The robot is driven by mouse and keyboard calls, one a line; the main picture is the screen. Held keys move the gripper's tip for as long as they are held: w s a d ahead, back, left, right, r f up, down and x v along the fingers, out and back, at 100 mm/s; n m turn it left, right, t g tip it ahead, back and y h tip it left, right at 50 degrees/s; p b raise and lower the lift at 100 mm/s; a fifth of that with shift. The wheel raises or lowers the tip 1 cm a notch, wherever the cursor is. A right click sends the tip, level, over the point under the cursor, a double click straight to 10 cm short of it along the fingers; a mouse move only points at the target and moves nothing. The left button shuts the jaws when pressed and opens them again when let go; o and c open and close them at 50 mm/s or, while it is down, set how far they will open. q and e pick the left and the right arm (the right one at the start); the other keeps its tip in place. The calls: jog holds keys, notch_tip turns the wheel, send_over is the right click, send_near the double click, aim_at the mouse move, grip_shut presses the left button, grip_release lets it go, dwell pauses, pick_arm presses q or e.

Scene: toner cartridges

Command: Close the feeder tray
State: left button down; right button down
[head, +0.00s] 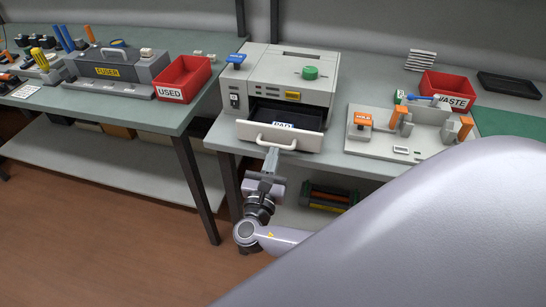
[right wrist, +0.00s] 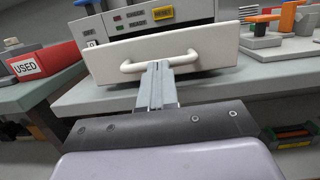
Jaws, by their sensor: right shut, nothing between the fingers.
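The feeder tray (head: 308,139) is a pale drawer at the front of the beige printer-like machine (head: 290,85). It stands pulled out, with its dark inside showing behind the front panel. Its white handle (head: 276,144) is on the front panel and also shows in the right wrist view (right wrist: 130,68). My right gripper (head: 271,156) is shut and empty, with its fingertips at the handle. In the right wrist view the fingertips (right wrist: 157,66) overlap the handle's middle; I cannot tell whether they touch it. My left gripper is not in view.
A red USED bin (head: 184,80) and a grey FUSER unit (head: 115,70) stand on the left bench. A fixture with orange clamps (head: 405,135) stands right of the machine, with a red WASTE bin (head: 450,88) behind it. Open floor (head: 120,230) lies in front.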

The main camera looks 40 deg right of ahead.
aim_at(279, 141)
jog(key=x, duration=0.2)
jog(key=f+b+x, duration=0.1)
jog(key=x, duration=0.5)
jog(key=shift+d+f+b, duration=0.2)
jog(key=shift+d+b, duration=0.05)
jog(key=shift+b, duration=0.1)
